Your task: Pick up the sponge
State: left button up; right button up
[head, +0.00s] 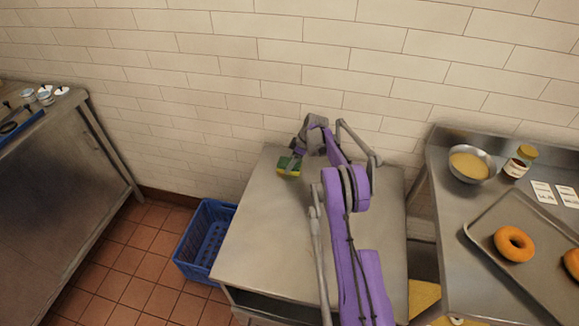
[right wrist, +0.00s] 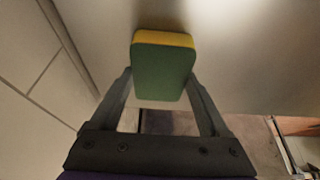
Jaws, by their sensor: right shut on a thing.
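A green and yellow sponge (head: 289,165) is at the far left part of the steel table (head: 262,235) in the head view. My right gripper (head: 294,156) is at the sponge, with my purple arm reaching over the table. In the right wrist view the sponge (right wrist: 163,68) sits between the two fingertips of my right gripper (right wrist: 162,85), which is shut on it. Its green face is toward the camera and its yellow layer shows at the top edge. I cannot tell whether the sponge touches the table. My left gripper is not in view.
A blue crate (head: 208,240) stands on the tiled floor left of the table. A counter on the right holds a metal bowl (head: 470,165), a jar (head: 519,162) and a tray (head: 497,237) with bagels. Another steel counter (head: 62,165) stands at left. A brick wall is behind.

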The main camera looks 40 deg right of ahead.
notch_tip(320, 180, up, 10)
jog(key=shift+r, duration=0.25)
dwell(0.4)
